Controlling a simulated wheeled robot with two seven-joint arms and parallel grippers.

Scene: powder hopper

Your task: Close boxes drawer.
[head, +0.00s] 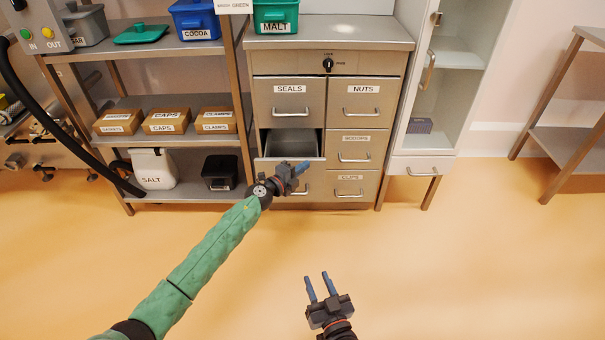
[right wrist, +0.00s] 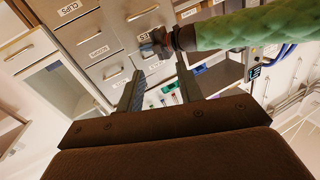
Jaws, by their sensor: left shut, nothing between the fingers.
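The grey drawer cabinet (head: 330,92) stands at the back centre in the head view. The left middle drawer (head: 291,143), below SEALS, is pulled out and looks empty inside. My right gripper (head: 320,287) is open and empty, low over the floor and well in front of the cabinet.
The SEALS drawer (head: 289,98), NUTS drawer (head: 376,98) and SCOOPS drawer (head: 356,146) are shut. A shelf rack (head: 195,140) with labelled boxes stands left of the cabinet. A white glass-fronted cabinet (head: 421,165) stands right. The floor in front is clear.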

